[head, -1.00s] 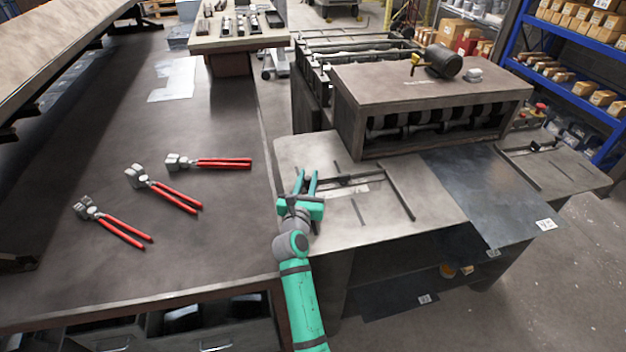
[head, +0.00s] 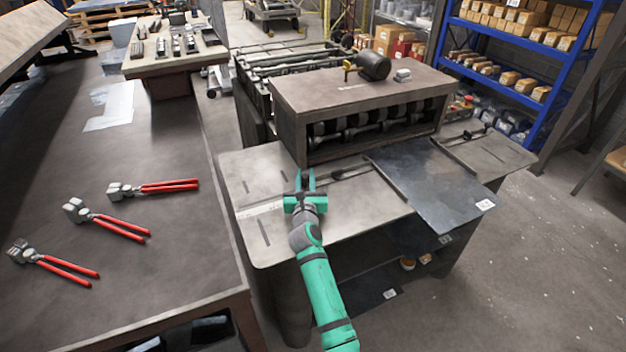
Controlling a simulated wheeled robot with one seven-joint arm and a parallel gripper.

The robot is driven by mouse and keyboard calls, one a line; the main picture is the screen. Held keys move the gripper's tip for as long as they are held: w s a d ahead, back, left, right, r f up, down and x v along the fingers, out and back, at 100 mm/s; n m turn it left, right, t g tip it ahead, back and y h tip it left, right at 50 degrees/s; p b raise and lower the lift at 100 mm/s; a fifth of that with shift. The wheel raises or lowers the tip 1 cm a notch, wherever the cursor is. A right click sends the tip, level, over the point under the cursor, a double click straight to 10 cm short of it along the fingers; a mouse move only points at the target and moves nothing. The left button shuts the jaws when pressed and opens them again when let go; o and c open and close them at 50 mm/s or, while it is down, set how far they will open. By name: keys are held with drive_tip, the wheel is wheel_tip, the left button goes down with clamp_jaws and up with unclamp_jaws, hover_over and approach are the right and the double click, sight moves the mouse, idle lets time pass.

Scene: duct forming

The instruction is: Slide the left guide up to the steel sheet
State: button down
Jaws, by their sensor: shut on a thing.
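The left guide (head: 389,181) is a thin dark bar on the grey feed table (head: 345,215). It lies along the left edge of the dark steel sheet (head: 430,180), with no clear gap showing; I cannot tell for certain whether they touch. A dark rod (head: 350,174) runs left from the guide toward my gripper.
The roller machine housing (head: 350,92) stands right behind my gripper. The right guide (head: 455,156) is beyond the sheet. Slots and a pale scale strip (head: 262,208) show on the clear table left of my gripper. Red-handled pliers (head: 155,187) lie on the left bench.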

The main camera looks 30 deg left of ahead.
drive_tip(key=shift+w+d, duration=0.35)
drive_tip(key=shift+w, duration=0.1)
drive_tip(key=c, duration=1.5)
unclamp_jaws()
drive_tip(key=shift+c, duration=0.2)
drive_tip(key=shift+s+a, duration=0.15)
drive_tip(key=shift+v, duration=5.45)
